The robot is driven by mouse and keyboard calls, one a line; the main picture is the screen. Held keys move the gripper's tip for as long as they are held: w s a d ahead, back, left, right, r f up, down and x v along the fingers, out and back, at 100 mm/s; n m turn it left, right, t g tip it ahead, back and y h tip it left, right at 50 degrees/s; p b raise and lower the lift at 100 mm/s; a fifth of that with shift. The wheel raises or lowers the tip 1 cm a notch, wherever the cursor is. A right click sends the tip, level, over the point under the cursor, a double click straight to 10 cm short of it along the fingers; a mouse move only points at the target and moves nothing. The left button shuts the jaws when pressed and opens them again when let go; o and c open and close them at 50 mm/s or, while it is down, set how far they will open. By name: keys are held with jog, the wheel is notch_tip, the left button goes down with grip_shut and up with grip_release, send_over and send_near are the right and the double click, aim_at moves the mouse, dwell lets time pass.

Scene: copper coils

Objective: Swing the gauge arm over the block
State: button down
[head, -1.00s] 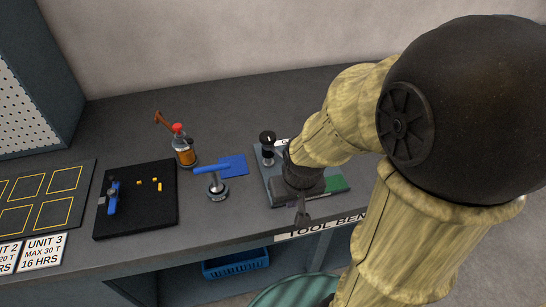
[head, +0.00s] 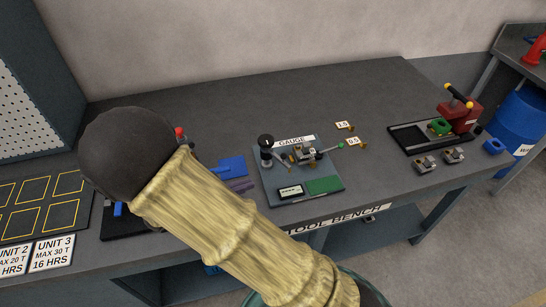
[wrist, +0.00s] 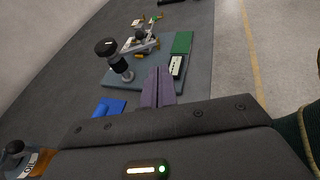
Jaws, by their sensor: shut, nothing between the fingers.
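The gauge (head: 270,185) is a blue-grey plate with a black-knobbed post (head: 266,150) at its left. A thin metal arm with a green tip (head: 340,146) reaches past the plate's right edge. A small grey metal block with brass-coloured parts (head: 304,153) sits near the plate's back; I cannot tell whether the arm lies over it. In the wrist view the post's black knob (wrist: 106,47) and the green tip (wrist: 156,18) show beyond my fingers. My gripper (wrist: 158,82) is shut and empty, left of the gauge; its purple-grey fingers also show in the head view (head: 238,184).
A small display (head: 290,191) and a green pad (head: 324,185) lie on the plate's front. A blue mat (head: 232,166) is left of the gauge. Number tags (head: 344,126) and a red-and-black machine (head: 458,118) stand right. Bench between is mostly clear.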

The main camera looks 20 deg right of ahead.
aim_at(281, 158)
jog(key=shift+w+a+r+n+t+h, duration=0.15)
jog(key=shift+w+a+r+n+t, duration=0.15)
jog(key=shift+a+n+t, duration=0.3)
jog(key=shift+w+a+r+n+t+h, duration=0.2)
jog(key=shift+w+a+n+t, duration=0.15)
jog(key=shift+a, duration=0.3)
jog(key=shift+s, duration=0.1)
jog(key=p+x, duration=0.2)
jog(key=x, duration=1.2)
jog(key=shift+s, duration=0.1)
jog(key=shift+w, duration=0.2)
